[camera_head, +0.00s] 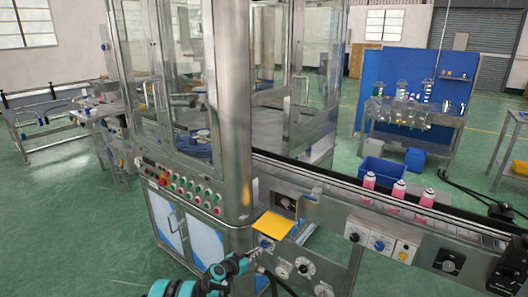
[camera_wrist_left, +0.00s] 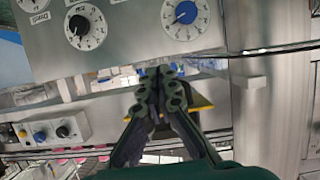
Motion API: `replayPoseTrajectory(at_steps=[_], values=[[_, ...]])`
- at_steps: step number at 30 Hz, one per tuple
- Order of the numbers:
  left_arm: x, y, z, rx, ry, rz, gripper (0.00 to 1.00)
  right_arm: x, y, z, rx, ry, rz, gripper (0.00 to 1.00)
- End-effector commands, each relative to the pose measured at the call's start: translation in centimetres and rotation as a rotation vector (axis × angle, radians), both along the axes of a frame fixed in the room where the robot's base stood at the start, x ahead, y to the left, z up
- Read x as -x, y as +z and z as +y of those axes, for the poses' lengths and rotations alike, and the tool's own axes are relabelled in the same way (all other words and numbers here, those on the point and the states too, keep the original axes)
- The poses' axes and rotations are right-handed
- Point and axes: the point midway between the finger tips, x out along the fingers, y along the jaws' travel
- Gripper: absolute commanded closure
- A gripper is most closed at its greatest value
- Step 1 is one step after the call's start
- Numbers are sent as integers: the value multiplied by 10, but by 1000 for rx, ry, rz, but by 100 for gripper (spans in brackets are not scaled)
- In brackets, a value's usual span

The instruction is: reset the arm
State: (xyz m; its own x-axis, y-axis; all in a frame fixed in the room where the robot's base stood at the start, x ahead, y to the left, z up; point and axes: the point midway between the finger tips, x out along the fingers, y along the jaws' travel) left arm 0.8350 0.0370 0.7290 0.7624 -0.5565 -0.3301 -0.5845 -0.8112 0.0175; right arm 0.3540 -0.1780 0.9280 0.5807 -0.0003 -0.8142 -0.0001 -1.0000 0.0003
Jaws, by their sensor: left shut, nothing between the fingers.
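My left arm comes in at the bottom of the head view, with the left gripper (camera_head: 256,251) in front of the machine's lower control panel, below the yellow plate (camera_head: 273,225). In the left wrist view the two dark fingers of the left gripper (camera_wrist_left: 164,74) meet at their tips, shut with nothing between them. A panel with a blue knob (camera_wrist_left: 185,13) and a black dial (camera_wrist_left: 78,27) fills the top of that view. Whether the fingertips touch the panel cannot be told. My right gripper is in neither view.
The glass-walled machine (camera_head: 225,110) stands in the middle, with a row of buttons (camera_head: 180,188) on its front. Green floor (camera_head: 60,230) is open at left.

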Motion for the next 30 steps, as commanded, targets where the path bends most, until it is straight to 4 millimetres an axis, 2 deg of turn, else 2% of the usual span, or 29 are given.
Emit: replayPoseTrajectory(at_steps=[1,6,11,15,22,26,30], values=[[5,25,2,-7,5,25,100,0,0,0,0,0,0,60],[35,95,11,-32,36,121,100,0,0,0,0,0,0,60],[80,151,23,-58,80,208,100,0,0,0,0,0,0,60],[129,191,35,-80,129,282,100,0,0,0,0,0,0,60],[226,231,60,-119,230,393,100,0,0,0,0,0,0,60],[285,240,76,-140,300,449,100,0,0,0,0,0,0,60],[350,239,95,-163,382,502,100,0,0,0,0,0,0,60]])
